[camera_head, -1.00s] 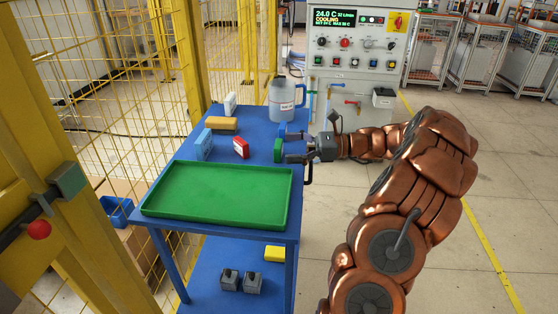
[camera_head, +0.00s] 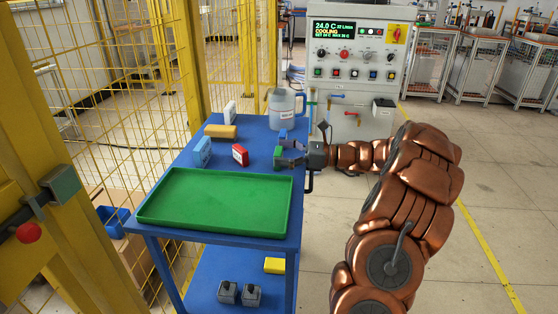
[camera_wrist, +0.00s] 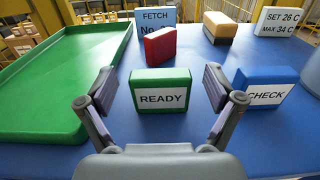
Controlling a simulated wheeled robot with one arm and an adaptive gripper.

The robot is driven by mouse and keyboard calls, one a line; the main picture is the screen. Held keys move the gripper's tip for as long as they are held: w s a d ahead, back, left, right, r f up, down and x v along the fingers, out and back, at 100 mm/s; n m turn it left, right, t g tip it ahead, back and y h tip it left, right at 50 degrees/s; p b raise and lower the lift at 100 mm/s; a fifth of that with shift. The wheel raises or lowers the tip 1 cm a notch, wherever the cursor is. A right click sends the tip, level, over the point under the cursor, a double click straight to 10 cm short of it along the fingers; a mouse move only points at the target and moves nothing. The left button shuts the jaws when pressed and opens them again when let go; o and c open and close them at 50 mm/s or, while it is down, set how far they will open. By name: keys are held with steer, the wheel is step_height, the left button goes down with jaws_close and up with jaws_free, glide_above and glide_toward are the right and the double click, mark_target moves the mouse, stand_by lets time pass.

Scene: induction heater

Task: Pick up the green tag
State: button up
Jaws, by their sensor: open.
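The green tag (camera_wrist: 161,89) is a small green block with a white label reading READY. It stands upright on the blue table, between the fingertips of my gripper (camera_wrist: 160,88) in the wrist view. The fingers are spread with a gap on both sides of the tag, so it is not held. In the head view the gripper (camera_head: 283,154) reaches in from the right at the table's edge, and the green tag (camera_head: 277,157) is partly hidden by the fingers.
A blue CHECK tag (camera_wrist: 268,91) stands close to the right finger. A red block (camera_wrist: 160,46) stands behind the green tag. A green tray (camera_head: 215,200) fills the front of the table (camera_head: 300,190). A jug (camera_head: 283,110) stands at the back.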

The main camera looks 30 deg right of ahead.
steer(key=shift+w+a, duration=0.15)
steer(key=c, duration=1.2)
